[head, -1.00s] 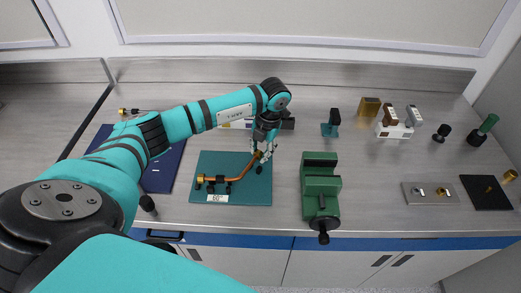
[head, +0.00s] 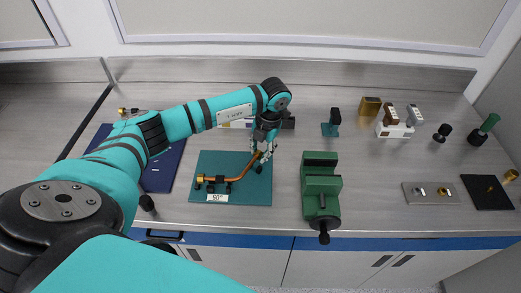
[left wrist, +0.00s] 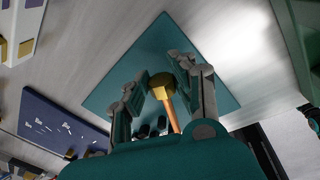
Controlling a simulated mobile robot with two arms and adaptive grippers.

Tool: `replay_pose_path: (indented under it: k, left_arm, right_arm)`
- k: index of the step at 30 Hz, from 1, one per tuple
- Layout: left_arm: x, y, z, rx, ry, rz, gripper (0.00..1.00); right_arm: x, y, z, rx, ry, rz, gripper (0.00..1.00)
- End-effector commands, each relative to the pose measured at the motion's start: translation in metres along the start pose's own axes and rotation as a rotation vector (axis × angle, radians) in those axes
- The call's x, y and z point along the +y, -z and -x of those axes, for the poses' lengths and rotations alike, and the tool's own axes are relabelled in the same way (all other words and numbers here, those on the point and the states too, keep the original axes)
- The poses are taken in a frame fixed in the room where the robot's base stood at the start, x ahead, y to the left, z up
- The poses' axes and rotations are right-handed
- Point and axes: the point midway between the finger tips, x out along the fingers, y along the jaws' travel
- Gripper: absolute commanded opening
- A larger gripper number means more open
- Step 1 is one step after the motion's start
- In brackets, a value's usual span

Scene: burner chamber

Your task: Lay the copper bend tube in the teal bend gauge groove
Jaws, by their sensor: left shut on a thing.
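The copper bend tube (head: 236,179) is over the teal bend gauge (head: 265,196), with a brass end at the left and a bent leg rising to the right. My left gripper (head: 262,157) is at the upper right end of the tube, above the gauge. In the left wrist view the brass end (left wrist: 161,82) of the tube lies between the fingers of the gripper (left wrist: 165,85), which is shut on it. The gauge plate (left wrist: 125,70) shows behind. I cannot tell whether the tube is fully down in the groove. My right gripper is not in view.
A green vise (head: 321,190) stands right of the gauge. A dark blue panel (head: 160,173) lies to the left. A teal stand (head: 331,124), a white block (head: 394,130), a grey plate (head: 430,193) and a black mat (head: 487,192) are further right. The bench between vise and grey plate is clear.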

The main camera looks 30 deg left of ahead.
Motion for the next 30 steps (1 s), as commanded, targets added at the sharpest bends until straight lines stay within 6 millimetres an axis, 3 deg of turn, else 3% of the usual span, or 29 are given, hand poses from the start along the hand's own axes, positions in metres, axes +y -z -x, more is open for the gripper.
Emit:
replay_pose_path:
  k: [29,30]
  left_arm:
    - [-0.004,-0.002,-0.030,0.000,-0.001,0.001,0.00]
    - [-0.004,-0.002,-0.030,0.000,-0.001,0.001,0.27]
  right_arm:
    - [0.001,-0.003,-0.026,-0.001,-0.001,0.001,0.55]
    - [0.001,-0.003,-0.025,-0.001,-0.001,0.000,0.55]
